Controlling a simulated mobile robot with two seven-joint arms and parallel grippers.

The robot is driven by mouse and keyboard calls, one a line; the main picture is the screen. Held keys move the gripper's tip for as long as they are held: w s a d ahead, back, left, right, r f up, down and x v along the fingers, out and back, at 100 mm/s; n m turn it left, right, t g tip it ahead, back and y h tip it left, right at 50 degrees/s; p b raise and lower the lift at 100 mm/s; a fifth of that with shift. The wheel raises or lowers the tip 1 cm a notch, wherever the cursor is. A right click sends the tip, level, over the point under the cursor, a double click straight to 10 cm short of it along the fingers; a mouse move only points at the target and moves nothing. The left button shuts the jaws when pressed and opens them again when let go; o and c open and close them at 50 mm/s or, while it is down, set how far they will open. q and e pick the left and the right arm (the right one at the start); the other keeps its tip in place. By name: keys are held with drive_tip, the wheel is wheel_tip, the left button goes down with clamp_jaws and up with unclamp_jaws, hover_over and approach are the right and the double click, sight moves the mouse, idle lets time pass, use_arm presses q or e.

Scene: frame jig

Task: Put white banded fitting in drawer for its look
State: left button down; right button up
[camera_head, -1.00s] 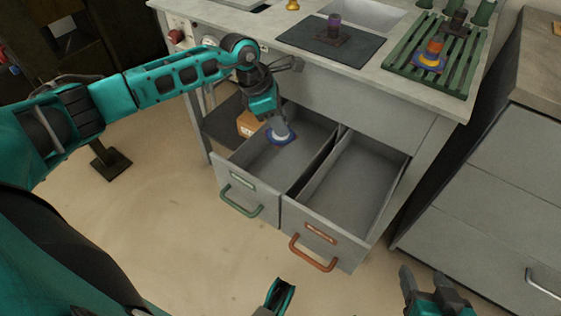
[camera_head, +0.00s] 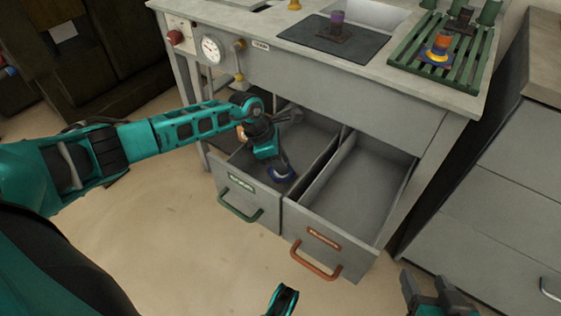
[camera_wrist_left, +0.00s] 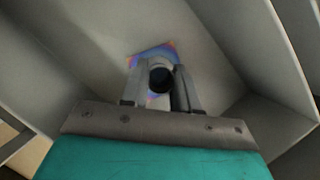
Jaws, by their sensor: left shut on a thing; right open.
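The white fitting (camera_head: 281,173) has a pale body and a blue flange at its lower end. It is inside or just above the open left drawer (camera_head: 229,186), the one with the green handle, close to its front wall. My left gripper (camera_head: 276,158) is shut on it and points down. In the left wrist view the fitting (camera_wrist_left: 164,66) sits between the fingers, with a dark round opening and a coloured flange over the grey drawer floor. Whether the flange touches the floor is unclear. My right gripper (camera_head: 424,284) is open and empty at the bottom right.
The open right drawer (camera_head: 315,226) with an orange handle is empty. On the worktop, a purple-topped fitting (camera_head: 337,20) stands on a dark mat (camera_head: 364,45), and an orange and blue fitting (camera_head: 439,46) sits on a green rack (camera_head: 473,62). A grey cabinet (camera_head: 510,190) stands right.

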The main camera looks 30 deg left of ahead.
use_arm(q)
drive_tip(key=c, duration=0.9)
unclamp_jaws()
drive_tip(key=shift+o, duration=0.3)
use_arm(e)
drive_tip(key=shift+s, duration=0.1)
use_arm(q)
drive_tip(key=p+v, duration=0.3)
drive_tip(key=v, duration=0.9)
drive_tip(key=shift+p, duration=0.4)
use_arm(e)
drive_tip(key=shift+s+d+r+h, duration=0.2)
drive_tip(key=shift+d+r+h, duration=0.1)
drive_tip(key=shift+d+r, duration=0.4)
use_arm(q)
drive_tip(key=shift+r, duration=0.1)
use_arm(e)
drive_tip(key=shift+a+r, duration=0.1)
